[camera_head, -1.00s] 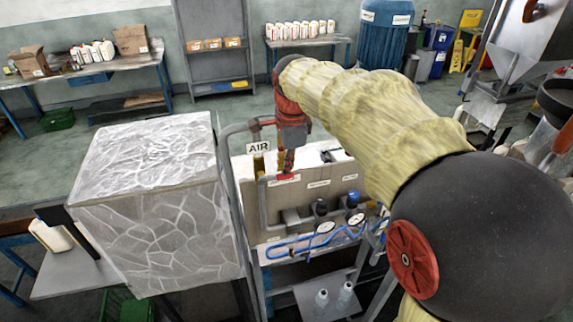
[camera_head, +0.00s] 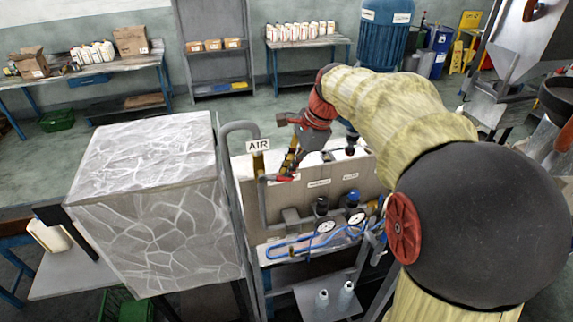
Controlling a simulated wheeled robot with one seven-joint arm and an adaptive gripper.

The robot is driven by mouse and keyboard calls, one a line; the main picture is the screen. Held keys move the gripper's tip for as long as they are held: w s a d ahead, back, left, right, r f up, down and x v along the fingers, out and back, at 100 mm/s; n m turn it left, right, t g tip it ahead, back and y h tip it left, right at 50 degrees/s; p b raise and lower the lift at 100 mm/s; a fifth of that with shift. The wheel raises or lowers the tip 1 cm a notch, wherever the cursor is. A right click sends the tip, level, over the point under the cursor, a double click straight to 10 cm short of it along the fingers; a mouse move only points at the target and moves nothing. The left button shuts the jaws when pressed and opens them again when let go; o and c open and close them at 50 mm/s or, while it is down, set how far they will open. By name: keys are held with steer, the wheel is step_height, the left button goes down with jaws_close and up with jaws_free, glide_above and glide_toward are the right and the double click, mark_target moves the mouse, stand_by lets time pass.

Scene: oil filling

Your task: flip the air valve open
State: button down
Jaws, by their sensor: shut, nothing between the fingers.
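The AIR sign (camera_head: 258,146) hangs on the pipework at the left end of the panel. A small red piece (camera_head: 284,178), apparently the air valve's handle, points right from this pipe, roughly level. My gripper (camera_head: 288,169) is shut and empty, slanting down to the left. Its tips are at or just above the red piece; I cannot tell whether they touch. The valve body and the join to the handle are too small to make out.
Right of the valve, the panel (camera_head: 330,205) carries gauges (camera_head: 326,226) and blue hose (camera_head: 285,245). A large marbled box (camera_head: 150,210) stands close on the left. A blue barrel (camera_head: 385,35) and benches stand behind. Open floor lies between panel and benches.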

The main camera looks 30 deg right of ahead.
mark_target(293, 177)
steer(key=f+y, duration=0.1)
steer(key=y, duration=0.1)
steer(key=f+t+y+b, duration=0.1)
steer(key=f+y, duration=0.1)
steer(key=shift+d+f+m, duration=0.2)
steer(key=shift+f+m, duration=0.05)
steer(key=shift+m, duration=0.05)
steer(key=w+a+f+t+y, duration=0.1)
steer(key=a+f+t+y, duration=0.1)
steer(key=f+y, duration=0.3)
steer(key=shift+a+f+m+y, duration=0.15)
steer(key=shift+a+m+y, duration=0.2)
steer(key=shift+a, duration=0.5)
